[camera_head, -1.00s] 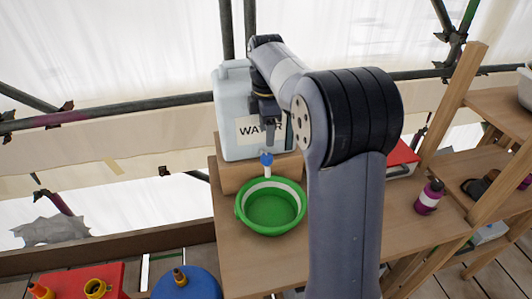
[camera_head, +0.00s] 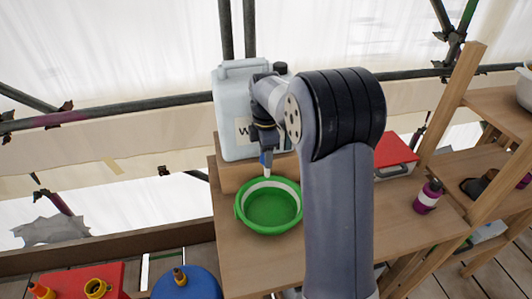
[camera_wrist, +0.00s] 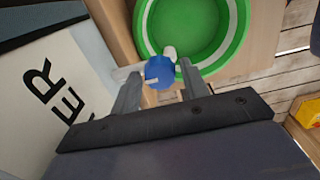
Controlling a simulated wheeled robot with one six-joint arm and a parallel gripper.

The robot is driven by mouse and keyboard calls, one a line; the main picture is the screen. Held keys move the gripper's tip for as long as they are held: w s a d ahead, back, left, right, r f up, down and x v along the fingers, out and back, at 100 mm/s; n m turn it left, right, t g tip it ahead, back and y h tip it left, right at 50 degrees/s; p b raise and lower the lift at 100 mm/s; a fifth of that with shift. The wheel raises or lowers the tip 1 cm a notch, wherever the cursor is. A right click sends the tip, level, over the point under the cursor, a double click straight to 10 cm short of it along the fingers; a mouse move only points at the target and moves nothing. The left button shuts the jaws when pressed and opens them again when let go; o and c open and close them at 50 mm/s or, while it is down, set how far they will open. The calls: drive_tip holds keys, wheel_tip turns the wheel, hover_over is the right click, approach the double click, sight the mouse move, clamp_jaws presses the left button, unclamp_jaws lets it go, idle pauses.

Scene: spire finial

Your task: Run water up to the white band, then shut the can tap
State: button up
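The white water can (camera_head: 232,105) stands on a wooden block (camera_head: 232,177) on the bench. Its blue tap handle (camera_wrist: 158,72) and white spout (camera_wrist: 169,53) show in the wrist view. The green bowl (camera_head: 270,208), with a white band inside near its rim, sits below the spout; it also shows in the wrist view (camera_wrist: 235,45). I cannot make out any water in it. My gripper (camera_wrist: 160,80) is open, with one finger on each side of the blue handle and gaps visible. In the head view my gripper (camera_head: 266,152) partly hides the tap.
A red box (camera_head: 393,155) and a purple bottle (camera_head: 429,197) stand to the right on the bench (camera_head: 245,260). Wooden shelves (camera_head: 490,170) rise at the far right. A red case (camera_head: 85,281) and a blue container (camera_head: 187,285) are at the lower left.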

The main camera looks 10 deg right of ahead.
drive_tip(key=c, duration=0.7)
drive_tip(key=shift+m, duration=0.3)
drive_tip(key=m+p, duration=0.1)
drive_tip(key=m, duration=0.2)
drive_tip(key=shift+m, duration=0.3)
drive_tip(key=m+p, duration=0.1)
drive_tip(key=m, duration=0.3)
drive_tip(key=shift+m, duration=0.3)
drive_tip(key=m, duration=0.4)
drive_tip(key=shift+m+p, duration=0.3)
drive_tip(key=shift+m, duration=2.2)
